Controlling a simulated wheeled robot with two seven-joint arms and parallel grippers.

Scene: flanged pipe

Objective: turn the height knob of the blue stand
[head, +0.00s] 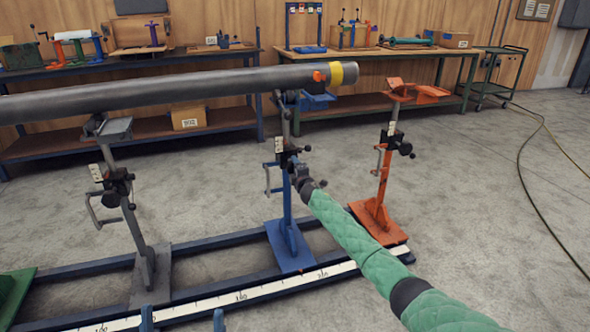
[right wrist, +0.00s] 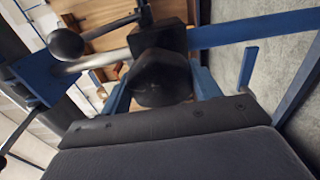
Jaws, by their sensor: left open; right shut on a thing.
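The blue stand (head: 288,245) stands on the rail base under the right part of the grey pipe (head: 180,88). My right gripper (head: 303,177) is at its post, with my green-sleeved arm coming from the lower right. In the right wrist view, the gripper (right wrist: 163,92) is shut on the dark height knob (right wrist: 160,75), one blue finger on each side. The knob is mostly hidden in the head view. My left gripper (head: 182,318) shows only as two blue fingertips, apart and empty, at the bottom edge.
A grey stand (head: 145,255) is left of the blue one, and an orange stand (head: 380,195) is to the right. A ball-ended lever (right wrist: 66,43) is close to the knob. A ruler strip (head: 215,301) runs along the front rail. Workbenches line the wall.

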